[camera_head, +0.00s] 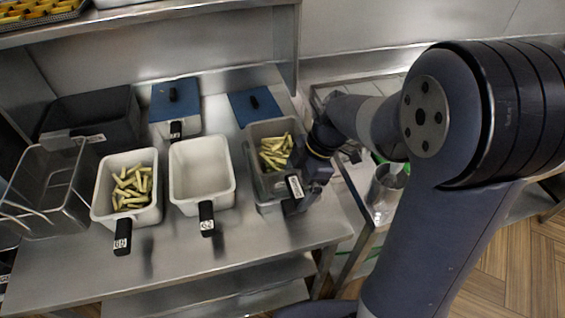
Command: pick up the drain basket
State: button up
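A grey bin or basket (258,190) with pale fries in it stands at the right end of the steel counter (180,255). Its dark handle with a white label (294,186) points to the front. My gripper (300,205) is at this handle, pointing down from the right. The fingers are small, dark and partly hidden, so I cannot tell whether they are closed on the handle. A wire-like basket (40,222) with a metal frame stands at the left end of the counter, away from my gripper. I cannot tell which of these is the drain basket.
A white bin with fries (104,207) and an empty white bin (202,185) stand mid-counter, handles forward. Behind are a blue-lidded container (176,92), a blue lid (250,102) and a dark container (95,110). A metal pot (383,192) stands right. The counter's front is clear.

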jog(key=c, duration=0.8)
jog(key=shift+r, duration=0.1)
